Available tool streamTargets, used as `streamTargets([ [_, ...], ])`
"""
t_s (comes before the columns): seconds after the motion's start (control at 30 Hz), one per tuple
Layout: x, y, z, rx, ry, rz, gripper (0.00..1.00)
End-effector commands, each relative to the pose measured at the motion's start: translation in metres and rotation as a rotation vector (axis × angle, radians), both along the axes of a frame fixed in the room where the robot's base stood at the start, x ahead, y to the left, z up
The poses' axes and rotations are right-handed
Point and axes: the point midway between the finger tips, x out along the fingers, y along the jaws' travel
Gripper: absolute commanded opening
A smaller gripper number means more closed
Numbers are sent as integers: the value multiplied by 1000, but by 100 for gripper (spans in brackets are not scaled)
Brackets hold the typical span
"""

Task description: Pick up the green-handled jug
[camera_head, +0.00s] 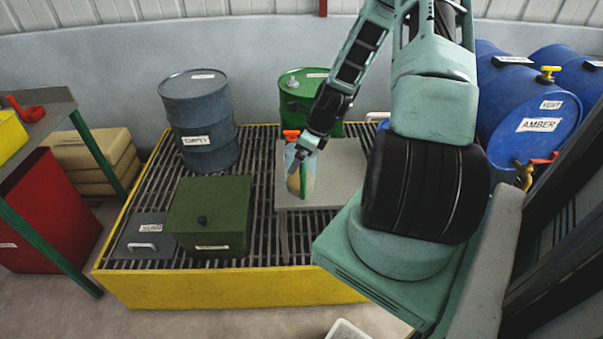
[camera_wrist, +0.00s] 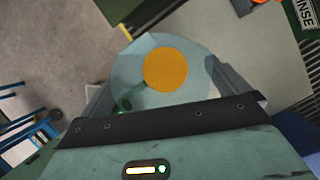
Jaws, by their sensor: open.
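The green-handled jug (camera_head: 309,184) is a pale, see-through vessel with amber liquid inside. It stands on a grey stand on the grated platform, and its green handle shows at the front in the head view. In the wrist view I look down into the jug (camera_wrist: 166,69), with the round orange liquid surface in the middle and a dark green part at its lower left. My gripper (camera_head: 299,159) is above and at the jug, pointing down. Its open fingers (camera_wrist: 163,85) lie on either side of the jug in the wrist view; I cannot tell whether they touch it.
The grey stand (camera_head: 345,170) has bare room to the jug's right. An orange-topped item (camera_head: 291,134) is close behind the jug. A green drum (camera_head: 303,85) and a grey drum (camera_head: 198,115) stand behind. A green box (camera_head: 210,215) is left; blue drums (camera_head: 530,105) lie right.

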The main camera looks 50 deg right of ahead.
Motion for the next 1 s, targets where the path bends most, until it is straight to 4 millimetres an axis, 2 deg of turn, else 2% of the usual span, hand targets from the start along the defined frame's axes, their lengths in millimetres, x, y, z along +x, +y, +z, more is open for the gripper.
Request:
streamTargets([
  [0.3,2,0,-6,-2,-1,0,100],
  [0.37,2,0,-6,-1,0,1,86],
  [0.53,2,0,-6,-1,0,1,39],
  [0.57,2,0,-5,-2,-1,0,36],
  [0.83,2,0,-4,-2,-1,0,35],
  [1.0,3,-1,9,-5,-2,-1,35],
])
